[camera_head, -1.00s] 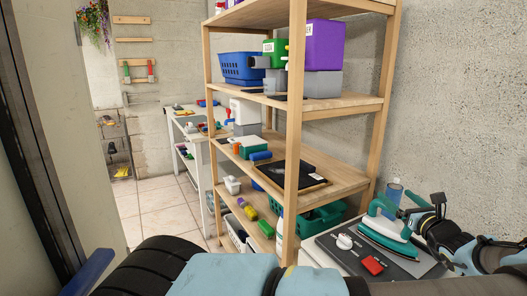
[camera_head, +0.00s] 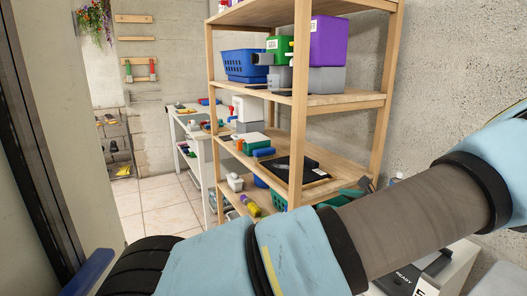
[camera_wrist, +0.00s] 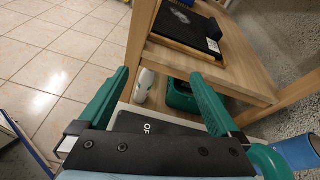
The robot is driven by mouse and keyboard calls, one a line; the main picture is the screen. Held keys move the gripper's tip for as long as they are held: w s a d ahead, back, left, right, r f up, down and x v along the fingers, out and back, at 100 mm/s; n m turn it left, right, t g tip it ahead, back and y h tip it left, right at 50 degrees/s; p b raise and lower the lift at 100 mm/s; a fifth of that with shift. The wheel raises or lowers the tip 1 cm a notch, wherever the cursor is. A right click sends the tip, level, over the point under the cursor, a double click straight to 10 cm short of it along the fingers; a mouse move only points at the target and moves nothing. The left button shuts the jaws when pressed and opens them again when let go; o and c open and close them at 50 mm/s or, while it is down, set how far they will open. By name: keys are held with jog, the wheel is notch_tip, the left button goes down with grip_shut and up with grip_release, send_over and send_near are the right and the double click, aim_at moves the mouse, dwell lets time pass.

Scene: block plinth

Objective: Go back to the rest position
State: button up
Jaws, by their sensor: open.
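My gripper (camera_wrist: 160,82) shows in the wrist view with its two green fingers wide apart. Nothing is between the fingers. Below and beyond them is a dark board with white letters (camera_wrist: 150,128), partly hidden by the gripper's body. A wooden shelf (camera_wrist: 240,82) is ahead of the fingers, and I see no contact with it. In the head view my arm crosses the lower right, and I cannot make out the fingers there.
A low surface with a "READY" label (camera_head: 404,280) is mostly behind my arm. Tiled floor (camera_head: 150,205) is clear at left.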

jog(key=s+a+f+n+g+b, duration=0.1)
jog(key=s+a+f+n+g, duration=0.2)
jog(key=a+n+g, duration=0.5)
jog(key=s+a+f+n+g+b, duration=0.2)
jog(key=s+a+n, duration=0.15)
jog(key=a, duration=0.85)
jog(key=s+a+r+n+h+b, duration=0.3)
jog(key=s+a+r+n+h, duration=0.2)
jog(key=n, duration=0.9)
jog(key=s+a+h, duration=0.2)
jog(key=s+a, duration=0.2)
jog(key=s, duration=0.2)
jog(key=shift+s+g+b, duration=0.25)
jog(key=shift+g+b, duration=0.05)
